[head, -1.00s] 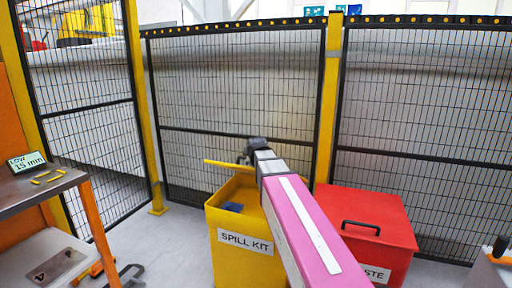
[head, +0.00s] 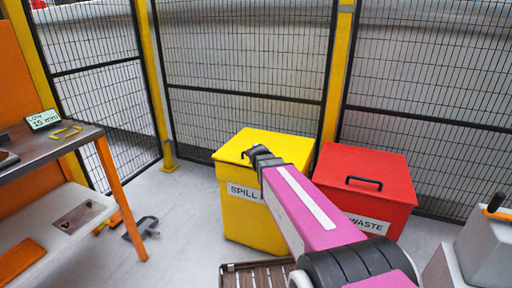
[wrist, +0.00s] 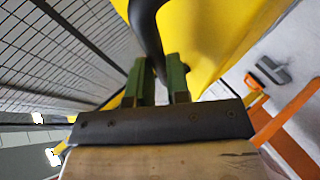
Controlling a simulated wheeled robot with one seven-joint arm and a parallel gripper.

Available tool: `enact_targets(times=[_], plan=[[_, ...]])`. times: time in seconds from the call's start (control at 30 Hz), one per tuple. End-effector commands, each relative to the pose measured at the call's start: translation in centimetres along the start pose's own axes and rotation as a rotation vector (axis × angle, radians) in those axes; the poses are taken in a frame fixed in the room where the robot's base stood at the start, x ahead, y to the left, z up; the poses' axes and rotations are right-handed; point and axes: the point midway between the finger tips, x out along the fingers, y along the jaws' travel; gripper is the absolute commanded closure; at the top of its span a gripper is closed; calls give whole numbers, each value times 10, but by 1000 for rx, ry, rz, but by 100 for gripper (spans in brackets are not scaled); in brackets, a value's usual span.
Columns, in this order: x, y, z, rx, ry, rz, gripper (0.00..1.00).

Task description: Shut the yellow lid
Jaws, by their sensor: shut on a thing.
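The yellow lid (head: 292,146) lies flat across the top of the yellow spill kit bin (head: 248,218), with no gap visible in the head view. My gripper (head: 256,153) is at the lid's front part, and my pink arm covers the lid's right front and part of the bin's label. In the wrist view, the green fingers of my gripper (wrist: 160,78) are shut on a black handle (wrist: 147,32) of the lid. The yellow surface (wrist: 200,35) fills the area behind the handle.
A red waste bin (head: 365,180) with a black handle stands right of the yellow bin. Mesh fencing (head: 240,60) runs behind both. A workbench (head: 50,145) is at the left, a slatted wooden thing (head: 240,277) in front. Floor between bench and bin is mostly clear.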

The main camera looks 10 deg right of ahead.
Motion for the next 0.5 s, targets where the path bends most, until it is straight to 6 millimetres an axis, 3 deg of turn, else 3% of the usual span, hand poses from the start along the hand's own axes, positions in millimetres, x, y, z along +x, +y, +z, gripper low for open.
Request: enact_targets(times=[0.3, 0.5], plan=[[13, -22, 5, 4, -4, -8, 100], [16, -26, 6, 8, -4, -11, 100]])
